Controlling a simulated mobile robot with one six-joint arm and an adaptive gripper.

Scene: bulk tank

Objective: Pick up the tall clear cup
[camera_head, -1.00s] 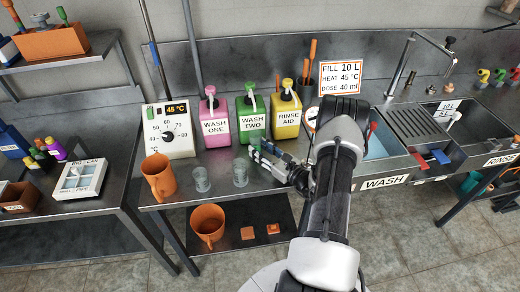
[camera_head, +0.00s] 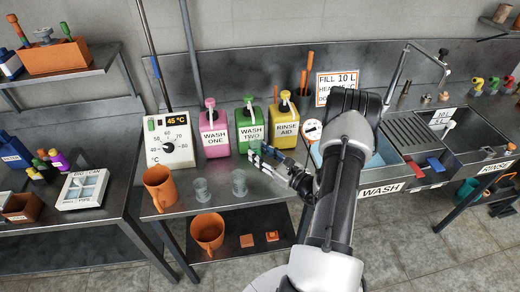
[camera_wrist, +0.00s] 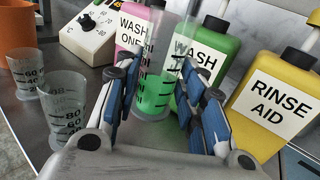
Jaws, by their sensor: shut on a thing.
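The tall clear cup (camera_wrist: 155,92) stands between my fingers in the wrist view. It has dark graduation marks, and the pink and green bottles show through it. My gripper (camera_wrist: 155,105) is shut on it, with blue finger pads on both sides. In the head view my gripper (camera_head: 262,160) is in front of the green and yellow bottles; the cup there is too faint to make out. I cannot tell whether its base touches the bench.
Two shorter clear cups (camera_head: 202,190) (camera_head: 239,183) and an orange mug (camera_head: 159,187) stand to the left of my gripper. Pink (camera_head: 214,132), green (camera_head: 250,128) and yellow (camera_head: 285,122) bottles stand close behind. A dial box (camera_head: 170,143) is at left, a wash sink (camera_head: 382,155) at right.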

